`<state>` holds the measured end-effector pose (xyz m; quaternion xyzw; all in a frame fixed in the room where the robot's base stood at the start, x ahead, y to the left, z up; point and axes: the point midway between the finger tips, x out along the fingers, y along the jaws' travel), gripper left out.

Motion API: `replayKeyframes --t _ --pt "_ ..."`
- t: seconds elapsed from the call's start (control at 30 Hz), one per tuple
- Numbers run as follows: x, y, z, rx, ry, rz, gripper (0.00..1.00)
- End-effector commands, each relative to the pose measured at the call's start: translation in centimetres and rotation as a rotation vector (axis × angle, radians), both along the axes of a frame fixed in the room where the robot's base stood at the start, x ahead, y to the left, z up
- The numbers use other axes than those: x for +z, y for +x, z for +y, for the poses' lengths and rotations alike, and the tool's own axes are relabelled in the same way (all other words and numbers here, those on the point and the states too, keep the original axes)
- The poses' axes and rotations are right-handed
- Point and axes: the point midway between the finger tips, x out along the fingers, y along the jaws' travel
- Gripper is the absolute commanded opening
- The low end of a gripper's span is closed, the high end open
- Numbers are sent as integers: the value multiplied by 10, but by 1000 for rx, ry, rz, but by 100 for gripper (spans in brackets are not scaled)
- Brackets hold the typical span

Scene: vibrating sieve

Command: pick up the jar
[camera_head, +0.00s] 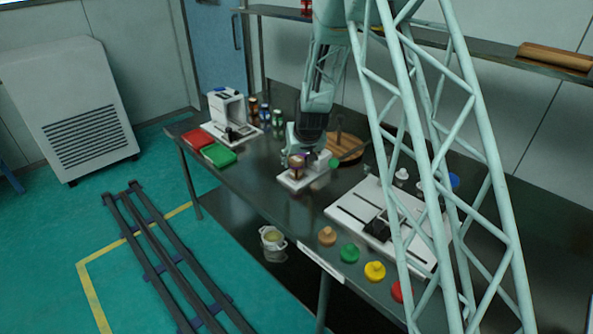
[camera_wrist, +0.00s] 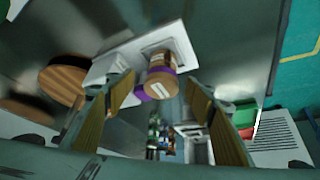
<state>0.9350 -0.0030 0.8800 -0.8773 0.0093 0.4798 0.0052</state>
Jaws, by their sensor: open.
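The jar (camera_head: 297,161) has a brownish body with a purple band. It stands on a small white device (camera_head: 291,182) on the dark table. In the wrist view the jar (camera_wrist: 162,80) shows a round tan end and a pale label, with the white device (camera_wrist: 174,42) behind it. My gripper (camera_wrist: 160,88) is open, with one finger on each side of the jar in that view. I see a gap between the jar and each finger. In the head view my gripper (camera_head: 303,148) is right at the jar and partly hides it.
A round wooden board (camera_head: 345,149) is just behind the jar. A white machine (camera_head: 226,112), several small jars (camera_head: 265,118) and red and green boxes (camera_head: 219,155) are at the left. A white tray (camera_head: 348,208) and coloured knobs (camera_head: 349,253) are at the right front.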

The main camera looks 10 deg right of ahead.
Motion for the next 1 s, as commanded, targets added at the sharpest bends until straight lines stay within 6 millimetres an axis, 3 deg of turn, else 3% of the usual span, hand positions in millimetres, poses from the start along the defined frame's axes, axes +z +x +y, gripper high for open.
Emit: replayKeyframes --t 0.67,1.0 --pt "-12 8 0 0 0 -1 49" --pt "-37 21 4 1 -1 0 49"
